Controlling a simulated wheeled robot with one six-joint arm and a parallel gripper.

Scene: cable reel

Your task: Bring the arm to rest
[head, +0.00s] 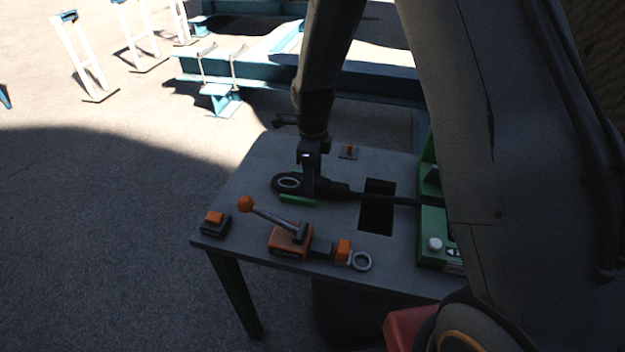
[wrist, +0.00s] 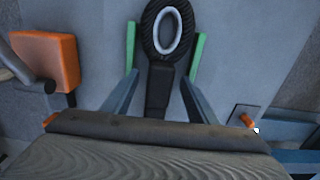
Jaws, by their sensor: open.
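My gripper (head: 309,186) is low over the grey table, pointing down at a black cable end with a pale ring in its eye (head: 289,183). In the wrist view my gripper (wrist: 160,100) has its two blue-grey fingers apart, one on each side of the cable end's black neck (wrist: 158,85). The cable end lies between the two upright sides of a green holder (head: 297,199). The black cable runs right from it to a green unit (head: 433,222), mostly hidden behind my arm. Whether the fingers touch the neck cannot be told.
A lever with an orange ball (head: 246,204) stands on an orange base at the front of the table (head: 230,190), beside a grey ring (head: 361,261). A black box with an orange top (head: 214,222) is at the left corner. A dark rectangular opening (head: 377,212) lies under the cable.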

